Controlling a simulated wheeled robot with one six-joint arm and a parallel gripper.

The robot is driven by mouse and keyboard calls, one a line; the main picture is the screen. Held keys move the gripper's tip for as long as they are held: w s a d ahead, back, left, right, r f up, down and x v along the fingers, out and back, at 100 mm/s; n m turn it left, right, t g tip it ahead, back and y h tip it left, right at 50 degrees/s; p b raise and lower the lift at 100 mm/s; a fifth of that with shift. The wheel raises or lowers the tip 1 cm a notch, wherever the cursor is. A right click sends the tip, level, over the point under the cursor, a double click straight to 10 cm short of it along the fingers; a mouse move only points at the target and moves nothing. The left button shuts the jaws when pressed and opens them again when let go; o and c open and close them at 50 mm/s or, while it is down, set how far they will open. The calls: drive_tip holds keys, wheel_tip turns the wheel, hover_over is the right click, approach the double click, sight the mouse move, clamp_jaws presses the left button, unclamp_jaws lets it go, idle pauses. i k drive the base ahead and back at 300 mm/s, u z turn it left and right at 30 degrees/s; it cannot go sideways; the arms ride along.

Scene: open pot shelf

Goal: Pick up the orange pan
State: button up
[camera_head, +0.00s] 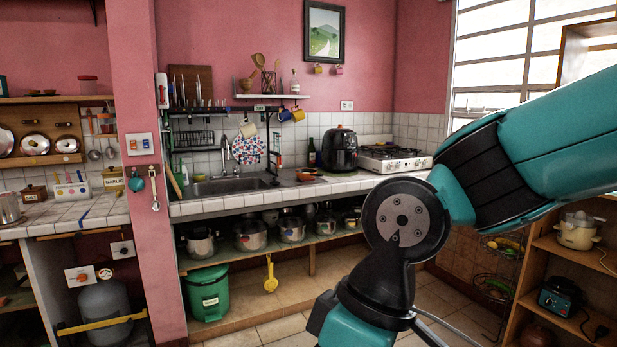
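I cannot make out a clearly orange pan in this view. A small reddish-orange dish (307,174) sits on the tiled counter to the right of the sink, too small to tell whether it is a pan. Several metal pots stand on the open shelf (325,238) under the counter, among them a pot (250,235) near the middle and a pot (201,243) at the left end. Darker items behind and to their right are hard to tell apart. My teal arm covers the right part of the view, and my gripper is out of view.
A green bin (208,293) stands below the shelf's left end. A yellow utensil (270,274) hangs from the shelf edge. A stove (393,159) and a black appliance (340,149) are on the counter. A wooden rack (572,247) stands at right. Tiled floor before the shelf looks clear.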

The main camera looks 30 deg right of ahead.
sight(300, 174)
drive_tip(key=z, duration=0.35)
drive_tip(key=i, duration=0.6)
drive_tip(key=z, duration=1.05)
drive_tip(key=i, duration=1.05)
drive_tip(key=z, duration=0.5)
drive_tip(key=i, duration=1.5)
drive_tip(key=u, duration=0.55)
drive_tip(key=i, duration=1.05)
drive_tip(key=u, duration=1)
drive_tip(key=i, duration=0.55)
drive_tip(key=u, duration=0.4)
